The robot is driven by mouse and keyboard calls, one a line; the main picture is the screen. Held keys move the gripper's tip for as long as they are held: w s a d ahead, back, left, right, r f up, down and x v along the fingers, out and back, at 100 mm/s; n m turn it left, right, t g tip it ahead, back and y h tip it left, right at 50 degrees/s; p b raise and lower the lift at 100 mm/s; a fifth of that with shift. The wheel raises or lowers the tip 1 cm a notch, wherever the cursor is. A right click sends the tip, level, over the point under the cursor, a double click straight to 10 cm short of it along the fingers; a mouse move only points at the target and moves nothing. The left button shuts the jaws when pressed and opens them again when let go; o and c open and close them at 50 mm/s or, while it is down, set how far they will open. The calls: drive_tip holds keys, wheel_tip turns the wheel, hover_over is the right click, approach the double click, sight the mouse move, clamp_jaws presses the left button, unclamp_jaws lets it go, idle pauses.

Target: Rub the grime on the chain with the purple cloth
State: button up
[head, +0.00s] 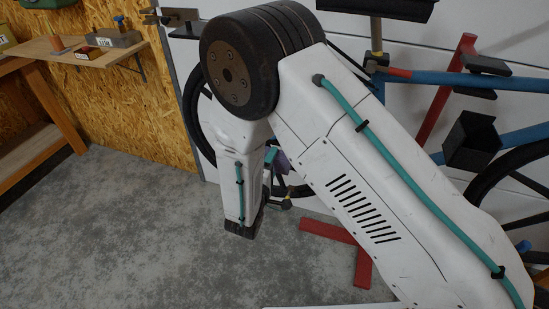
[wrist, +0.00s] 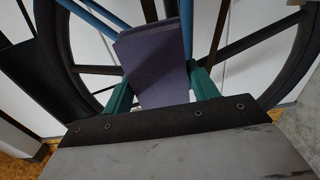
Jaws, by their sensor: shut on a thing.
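The purple cloth (wrist: 156,66) stands up as a folded, block-like pad between the teal fingers of my gripper (wrist: 160,88) in the wrist view. My gripper is shut on it. In the head view my gripper (head: 271,156) is low in front of the bike's wheel, and a small part of the cloth (head: 281,162) shows beside it. The blue bike (head: 510,82) is partly hidden behind my arm; its wheel (wrist: 298,62) fills the background of the wrist view. I cannot make out the chain or its grime, nor whether the cloth touches anything.
A red stand (head: 445,92) holds the bike, and its red foot (head: 340,238) lies on the grey floor. A wooden shelf (head: 75,52) with small items is on the chipboard wall at left. The floor at lower left is clear.

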drive_tip(key=shift+s+a, duration=0.1)
drive_tip(key=shift+s, duration=0.1)
drive_tip(key=v, duration=0.3)
idle(0.5)
idle(0.5)
